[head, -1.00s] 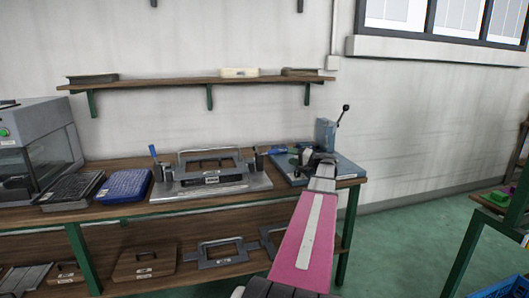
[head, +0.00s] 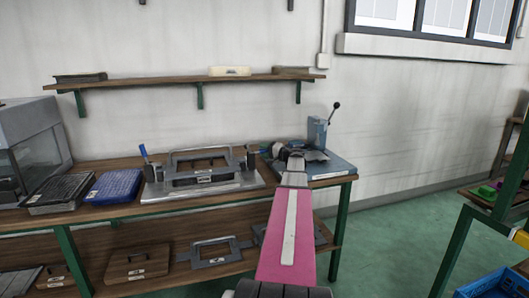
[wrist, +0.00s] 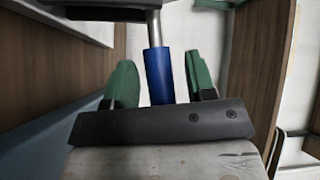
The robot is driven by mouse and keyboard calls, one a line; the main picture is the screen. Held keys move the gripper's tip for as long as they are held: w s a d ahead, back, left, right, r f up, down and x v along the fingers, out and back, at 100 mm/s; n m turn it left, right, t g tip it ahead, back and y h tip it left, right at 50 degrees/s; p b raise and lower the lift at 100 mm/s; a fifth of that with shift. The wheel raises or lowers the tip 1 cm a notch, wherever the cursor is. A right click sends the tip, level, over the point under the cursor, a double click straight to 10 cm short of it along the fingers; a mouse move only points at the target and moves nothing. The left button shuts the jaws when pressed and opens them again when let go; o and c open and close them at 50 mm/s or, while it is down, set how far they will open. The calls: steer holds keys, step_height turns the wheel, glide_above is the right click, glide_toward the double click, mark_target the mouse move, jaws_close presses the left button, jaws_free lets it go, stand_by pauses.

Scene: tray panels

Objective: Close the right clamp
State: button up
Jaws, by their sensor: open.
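The grey clamping fixture (head: 205,187) stands on the bench, with the left clamp's blue handle (head: 143,152) upright. The right clamp (head: 251,158) is at the fixture's right end; its handle is small and partly hidden by my gripper in the head view. My gripper (head: 270,150) reaches in from the right beside this clamp. In the wrist view, a blue handle (wrist: 158,75) on a metal rod stands between the two green fingers of my gripper (wrist: 160,68). The fingers are apart, with a gap on each side of the handle.
A grey-blue press (head: 318,132) with a black-knobbed lever stands right behind my gripper. A blue tray (head: 114,186) and a dark tray (head: 62,191) lie left of the fixture. A wall shelf (head: 190,79) runs above the bench. The floor to the right is partly clear.

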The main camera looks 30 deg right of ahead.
mark_target(253, 152)
jaws_close()
steer(key=shift+w+a+r+n+g+h, duration=0.1)
steer(key=shift+a+r+n+g+h, duration=0.1)
steer(key=shift+r+n+g+h, duration=0.35)
steer(key=shift+a+r+n+g+h, duration=0.2)
steer(key=shift+r+n+g+h, duration=0.2)
steer(key=shift+r+n, duration=0.25)
steer(key=shift+w+a+r+n+g+h, duration=0.15)
steer(key=shift+a+r+n+g+h, duration=0.7)
steer(key=shift+n, duration=0.25)
steer(key=h, duration=0.1)
steer(key=a+r+n+g+h, duration=0.1)
steer(key=shift+w+a+r+n+h, duration=0.2)
steer(key=shift+a+n+h, duration=0.1)
steer(key=shift+h, duration=0.1)
steer(key=shift+w+a+r+n+g+h, duration=0.15)
steer(key=shift+a+n+g+h, duration=0.15)
steer(key=shift+a+n+h, duration=0.25)
steer(key=shift+w+a+r+n+g+h, duration=0.1)
steer(key=shift+a+n+g+h, duration=0.2)
steer(key=shift+h, duration=0.35)
steer(key=shift+a+f, duration=0.1)
